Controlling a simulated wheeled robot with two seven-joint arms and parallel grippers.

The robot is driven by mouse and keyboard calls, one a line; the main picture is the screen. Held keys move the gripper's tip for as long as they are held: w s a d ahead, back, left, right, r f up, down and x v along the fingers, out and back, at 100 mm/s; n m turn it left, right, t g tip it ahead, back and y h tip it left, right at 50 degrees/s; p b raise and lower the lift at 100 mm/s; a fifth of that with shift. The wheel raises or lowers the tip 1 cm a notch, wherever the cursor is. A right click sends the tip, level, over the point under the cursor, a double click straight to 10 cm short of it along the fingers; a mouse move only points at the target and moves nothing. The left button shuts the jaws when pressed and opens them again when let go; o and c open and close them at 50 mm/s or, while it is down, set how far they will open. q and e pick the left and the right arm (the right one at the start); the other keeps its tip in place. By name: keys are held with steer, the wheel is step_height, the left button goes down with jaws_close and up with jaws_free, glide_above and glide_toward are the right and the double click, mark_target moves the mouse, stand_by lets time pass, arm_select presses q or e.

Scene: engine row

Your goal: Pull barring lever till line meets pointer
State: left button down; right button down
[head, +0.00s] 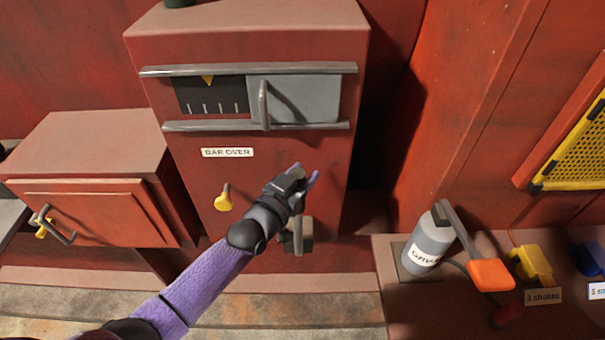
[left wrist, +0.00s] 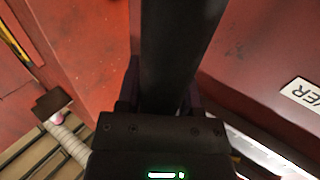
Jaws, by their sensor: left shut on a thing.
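A red cabinet (head: 180,55) carries a dark scale window (head: 213,97) with several short white lines. My left gripper (head: 306,180) is in front of the cabinet, below and right of the "BAR OVER" label (head: 228,152). It is shut on the barring lever, a dark bar (left wrist: 178,50) running up between the fingers in the left wrist view. A grey fitting (head: 300,236) shows below the gripper. My right gripper is out of view.
A grey sliding cover (head: 310,100) with a handle closes the window's right part. A yellow knob (head: 223,201) is left of my forearm. At right, a grey cylinder (head: 428,245) with an orange-ended lever (head: 490,275) stands on a red bench. A low red box (head: 95,215) is at left.

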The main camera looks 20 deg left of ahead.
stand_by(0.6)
arm_select(q)
steer(key=shift+s+d, duration=0.1)
steer(key=shift+s, duration=0.2)
steer(key=s+d+f+m+t+h+b, duration=0.1)
steer(key=s+m+t+b, duration=0.1)
steer(key=s, duration=0.4)
steer(key=s+d+f+m+t+h+b, duration=0.1)
steer(key=s+d+m, duration=0.1)
steer(key=s, duration=0.4)
steer(key=shift+s+d+f+t+b, duration=0.3)
steer(key=shift+f+t+b, duration=0.05)
steer(key=shift+f+t, duration=0.05)
steer(key=shift+c, duration=1.3)
jaws_free()
steer(key=b+v, duration=0.1)
steer(key=v, duration=0.9)
